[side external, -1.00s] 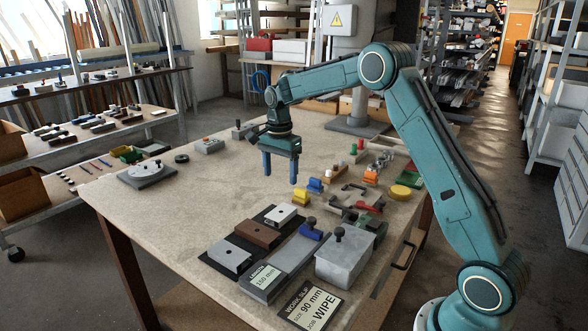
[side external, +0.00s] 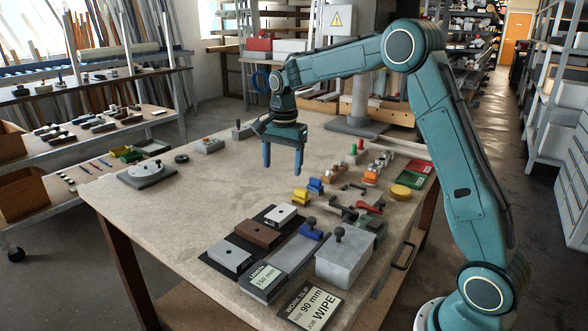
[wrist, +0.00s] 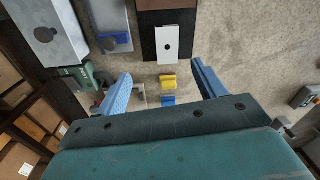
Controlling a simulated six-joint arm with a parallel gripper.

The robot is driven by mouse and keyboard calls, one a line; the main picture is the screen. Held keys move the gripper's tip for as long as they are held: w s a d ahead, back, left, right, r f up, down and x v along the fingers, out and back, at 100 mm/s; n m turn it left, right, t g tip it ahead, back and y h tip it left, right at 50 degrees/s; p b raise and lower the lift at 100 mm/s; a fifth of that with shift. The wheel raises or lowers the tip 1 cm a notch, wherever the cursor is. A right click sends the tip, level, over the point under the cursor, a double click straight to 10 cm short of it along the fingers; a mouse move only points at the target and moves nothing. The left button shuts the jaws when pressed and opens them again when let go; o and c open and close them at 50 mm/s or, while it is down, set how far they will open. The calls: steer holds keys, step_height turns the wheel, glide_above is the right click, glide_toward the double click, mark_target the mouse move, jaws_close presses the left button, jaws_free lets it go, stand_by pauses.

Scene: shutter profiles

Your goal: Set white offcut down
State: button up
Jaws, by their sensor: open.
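A small white block with a dark hole (side external: 281,213), which looks like the white offcut, lies on the far end of a black plate (side external: 265,216). It also shows in the wrist view (wrist: 167,43), flat on the plate beside a brown block. A brown block (side external: 257,234) and a pale grey-white block (side external: 229,256) lie in the same row, nearer the front. My gripper (side external: 282,169) is open and empty above the table, behind the white block. In the wrist view my gripper's fingers (wrist: 161,72) are spread with nothing between them.
A grey bar with a blue slider (side external: 311,231) and a grey metal box with a knob (side external: 345,258) stand at the front. The table's left middle is clear.

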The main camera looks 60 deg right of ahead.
steer(key=s+a+r+n+t, duration=0.1)
steer(key=s+a+r+n, duration=0.35)
steer(key=s, duration=0.35)
steer(key=s+a+r+n+t, duration=0.2)
steer(key=s+a+r+n, duration=0.2)
steer(key=s+r, duration=0.3)
steer(key=s+a+f+n, duration=0.1)
steer(key=s+n, duration=0.1)
steer(key=s, duration=0.3)
steer(key=s+a+f+n+t, duration=0.1)
steer(key=s+f+n, duration=0.1)
steer(key=s, duration=0.4)
steer(key=s+a+f+n+t, duration=0.1)
steer(key=s+a+n, duration=0.1)
steer(key=s, duration=0.3)
steer(key=shift+s+f+n, duration=0.25)
steer(key=shift+f+n, duration=0.05)
steer(key=shift+n, duration=0.45)
